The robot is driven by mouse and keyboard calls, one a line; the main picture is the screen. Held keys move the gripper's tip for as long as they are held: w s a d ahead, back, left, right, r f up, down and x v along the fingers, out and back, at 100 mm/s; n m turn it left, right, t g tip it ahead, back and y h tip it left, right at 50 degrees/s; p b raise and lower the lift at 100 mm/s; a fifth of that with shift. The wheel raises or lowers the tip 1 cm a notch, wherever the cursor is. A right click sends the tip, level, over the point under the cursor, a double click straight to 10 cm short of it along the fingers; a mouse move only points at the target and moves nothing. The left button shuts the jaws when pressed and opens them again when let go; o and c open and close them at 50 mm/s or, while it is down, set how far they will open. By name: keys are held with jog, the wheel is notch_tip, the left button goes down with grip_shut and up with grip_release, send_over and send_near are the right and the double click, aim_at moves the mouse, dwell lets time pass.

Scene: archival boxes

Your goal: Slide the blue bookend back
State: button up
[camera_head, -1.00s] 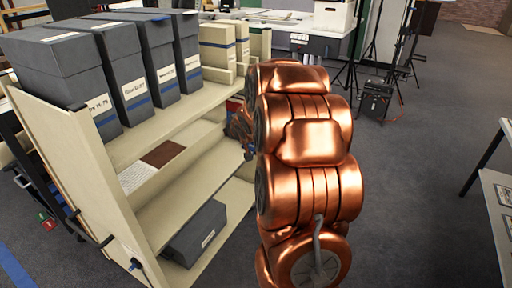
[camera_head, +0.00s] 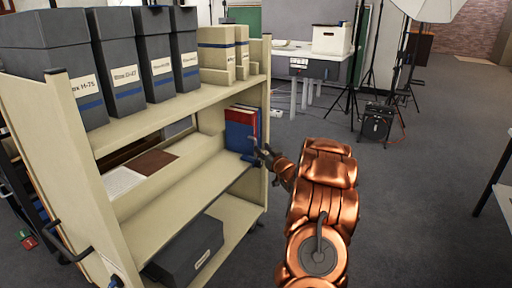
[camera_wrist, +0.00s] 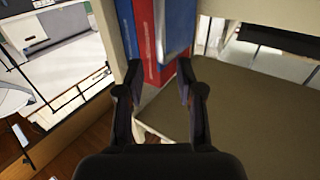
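The blue bookend (camera_head: 238,133) stands upright on the cart's middle shelf, at the right end, against red and blue books (camera_head: 249,112). In the wrist view, a blue upright face that looks like the bookend (camera_wrist: 177,28) is at the top centre, beside a red book (camera_wrist: 152,40) and another blue spine (camera_wrist: 127,25). My gripper (camera_head: 259,153) is at the shelf's right end, close to the bookend. In the wrist view my gripper (camera_wrist: 160,72) is open, its fingers apart with nothing clearly between them. Whether a fingertip touches the bookend cannot be told.
The cream cart (camera_head: 165,122) carries grey boxes (camera_head: 125,75) and tan boxes (camera_head: 216,50) on top. Brown and white flat items (camera_head: 150,162) lie on the middle shelf, left of its bare part. A grey box (camera_head: 187,250) sits below. The cart's right end post (camera_head: 266,115) is near my gripper.

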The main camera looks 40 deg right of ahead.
aim_at(256, 144)
jog(key=b+x, duration=0.1)
jog(key=x, duration=0.3)
jog(key=shift+w+f, duration=0.1)
jog(key=shift+f, duration=0.1)
jog(key=shift+b+x, duration=0.35)
jog(key=shift+x, duration=0.7)
jog(key=shift+w+r, duration=0.1)
jog(key=shift+r, duration=0.05)
grip_shut()
